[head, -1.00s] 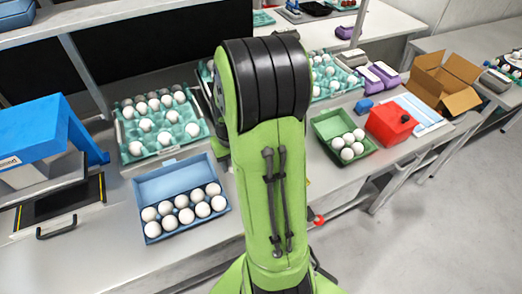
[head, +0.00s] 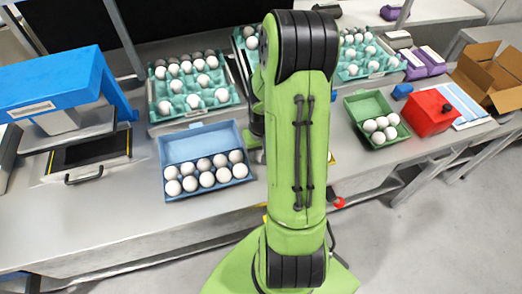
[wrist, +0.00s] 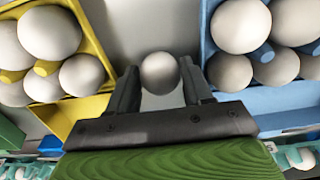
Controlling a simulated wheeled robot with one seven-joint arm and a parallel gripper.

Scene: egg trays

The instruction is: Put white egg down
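In the wrist view, a white egg (wrist: 160,72) sits between the two dark fingers of my gripper (wrist: 160,84), which touch it on both sides. The egg is over the grey gap between two cartons. A yellow carton (wrist: 92,27) with several white eggs is on the left. A blue carton (wrist: 270,97) with white eggs is on the right. In the head view, the blue carton (head: 195,143) stands open with two rows of eggs, left of my arm. My gripper and most of the yellow carton are hidden behind my arm there.
Teal trays of eggs (head: 185,106) stand behind the blue carton. A green carton (head: 362,104) with several eggs and a red box (head: 424,113) are on the right. A blue machine (head: 50,82) stands at left. The table's front strip (head: 110,235) is clear.

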